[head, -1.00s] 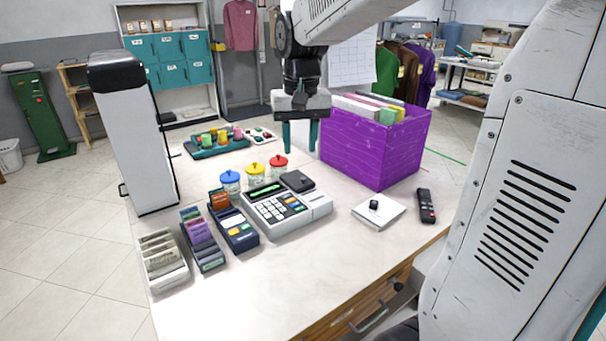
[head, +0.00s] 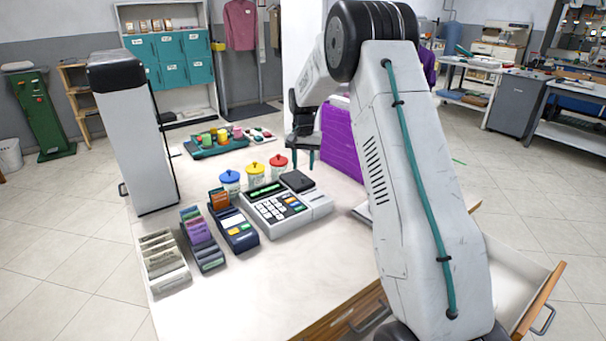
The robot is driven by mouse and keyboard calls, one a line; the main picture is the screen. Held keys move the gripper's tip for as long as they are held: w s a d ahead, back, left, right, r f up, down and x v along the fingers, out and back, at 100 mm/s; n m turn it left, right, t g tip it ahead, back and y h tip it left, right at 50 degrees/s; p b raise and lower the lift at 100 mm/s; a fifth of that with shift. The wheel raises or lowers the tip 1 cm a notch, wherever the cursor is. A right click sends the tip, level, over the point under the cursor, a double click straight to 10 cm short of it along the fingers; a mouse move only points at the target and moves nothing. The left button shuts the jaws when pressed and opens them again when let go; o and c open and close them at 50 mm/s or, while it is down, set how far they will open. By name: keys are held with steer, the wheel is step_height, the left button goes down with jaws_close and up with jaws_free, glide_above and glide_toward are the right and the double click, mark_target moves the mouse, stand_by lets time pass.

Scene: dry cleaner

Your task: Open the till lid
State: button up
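The till (head: 280,208) is a light grey machine with a keypad and green display, standing on the counter (head: 240,290). A small black cover (head: 297,181) sits at its back right; I cannot tell whether this is the till lid. No part of the till looks raised. My gripper (head: 303,158) hangs fingers down behind the till's back right, apart from it. Its two teal fingers are spread with nothing visible between them.
Blue, yellow and red-lidded jars (head: 254,174) stand behind the till. Card holders (head: 233,230) stand at its left. A purple box (head: 340,140) is right of my gripper, partly hidden by my arm. An open drawer (head: 515,275) juts out at right. The front counter is clear.

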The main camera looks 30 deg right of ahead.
mark_target(303, 178)
steer(key=shift+f, duration=2.1)
jaws_close()
